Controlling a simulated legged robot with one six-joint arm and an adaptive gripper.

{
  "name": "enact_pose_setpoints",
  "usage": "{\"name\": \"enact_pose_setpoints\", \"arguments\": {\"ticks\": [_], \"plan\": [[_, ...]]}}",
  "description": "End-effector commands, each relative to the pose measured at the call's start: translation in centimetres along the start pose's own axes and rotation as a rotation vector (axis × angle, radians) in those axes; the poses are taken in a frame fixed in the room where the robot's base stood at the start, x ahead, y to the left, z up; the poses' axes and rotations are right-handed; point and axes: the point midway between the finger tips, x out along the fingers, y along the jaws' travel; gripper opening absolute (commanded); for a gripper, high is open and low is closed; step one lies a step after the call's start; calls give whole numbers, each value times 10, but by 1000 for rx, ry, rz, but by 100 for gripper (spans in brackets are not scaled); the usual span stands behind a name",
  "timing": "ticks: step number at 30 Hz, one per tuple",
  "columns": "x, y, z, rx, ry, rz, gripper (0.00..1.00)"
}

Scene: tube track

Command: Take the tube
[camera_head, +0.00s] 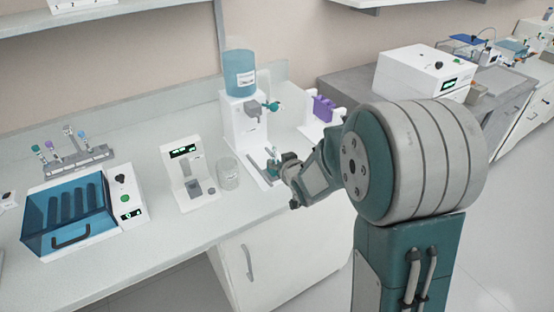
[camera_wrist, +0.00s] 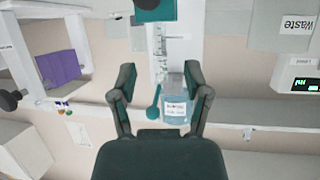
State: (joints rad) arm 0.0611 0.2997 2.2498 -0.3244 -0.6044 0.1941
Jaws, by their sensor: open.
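Several capped tubes (camera_head: 70,140) stand in a grey rack (camera_head: 90,158) at the left of the bench in the head view, well away from my gripper. My gripper (camera_head: 273,163) is over the bench's front edge, beside the white dispenser with a blue bottle (camera_head: 240,76). In the wrist view my gripper (camera_wrist: 160,86) is open. A teal block (camera_wrist: 155,10) and a clear graduated part (camera_wrist: 163,45) show beyond the fingers, with the labelled blue bottle (camera_wrist: 176,105) farther back.
A glass beaker (camera_head: 228,174) and a small white device (camera_head: 184,172) stand left of my gripper. A blue-lidded box (camera_head: 68,213) is at far left. A white stand with a purple part (camera_head: 323,108) is behind my arm.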

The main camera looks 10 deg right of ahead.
Motion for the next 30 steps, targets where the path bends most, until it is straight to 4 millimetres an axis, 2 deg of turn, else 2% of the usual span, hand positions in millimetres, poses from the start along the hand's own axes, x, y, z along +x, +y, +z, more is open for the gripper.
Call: {"name": "enact_pose_setpoints", "arguments": {"ticks": [12,20,22,25,26,30], "plan": [[49,9,4,1,0,-1,62],[51,7,3,-1,0,-1,62],[51,7,3,-1,0,-1,36],[51,7,3,-1,0,-1,7],[51,7,3,-1,0,-1,0],[51,7,3,-1,0,-1,0]]}}
